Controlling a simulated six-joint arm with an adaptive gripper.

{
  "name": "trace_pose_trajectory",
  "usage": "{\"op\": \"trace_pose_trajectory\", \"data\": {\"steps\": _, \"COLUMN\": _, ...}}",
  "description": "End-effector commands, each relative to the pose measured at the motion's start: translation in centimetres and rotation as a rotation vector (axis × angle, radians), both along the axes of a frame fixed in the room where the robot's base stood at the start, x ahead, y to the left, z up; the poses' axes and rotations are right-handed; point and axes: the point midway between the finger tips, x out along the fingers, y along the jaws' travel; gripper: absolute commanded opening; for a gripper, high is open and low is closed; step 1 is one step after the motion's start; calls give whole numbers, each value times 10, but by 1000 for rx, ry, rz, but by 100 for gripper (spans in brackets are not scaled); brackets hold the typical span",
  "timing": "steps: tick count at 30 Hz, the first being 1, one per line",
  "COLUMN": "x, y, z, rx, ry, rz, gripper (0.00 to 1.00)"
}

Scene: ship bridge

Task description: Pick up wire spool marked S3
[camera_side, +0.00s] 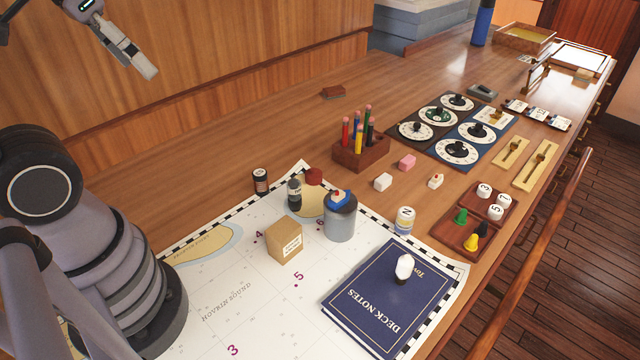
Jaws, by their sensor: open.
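I cannot read an S3 mark on anything in this view. A small dark cylinder with a copper-brown band and a pale label (260,181) stands upright at the chart's upper left edge and may be a wire spool. My gripper (146,68) is at the top left, high above the counter, far from both and holding nothing that I can see.
A dark bottle (294,192), a grey-blue canister (340,222), a cardboard box (285,241) and a blue book (370,316) bearing a white-topped piece (404,268) crowd the chart (215,310). A pencil holder (361,154) and dial panels (430,128) stand behind. The counter's back left is clear.

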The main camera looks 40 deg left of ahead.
Motion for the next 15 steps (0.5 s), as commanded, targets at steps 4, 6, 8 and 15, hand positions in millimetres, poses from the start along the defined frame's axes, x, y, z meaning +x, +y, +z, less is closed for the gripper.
{"op": "trace_pose_trajectory", "data": {"steps": 4, "x": 22, "y": -3, "z": -20, "rx": -136, "ry": 209, "rz": 105, "gripper": 69}}
{"op": "trace_pose_trajectory", "data": {"steps": 6, "x": 36, "y": -5, "z": -32, "rx": -231, "ry": 324, "rz": 170, "gripper": 69}}
{"op": "trace_pose_trajectory", "data": {"steps": 8, "x": 49, "y": -6, "z": -42, "rx": -321, "ry": 416, "rz": 230, "gripper": 69}}
{"op": "trace_pose_trajectory", "data": {"steps": 15, "x": 103, "y": 5, "z": -92, "rx": -727, "ry": 717, "rz": 481, "gripper": 69}}
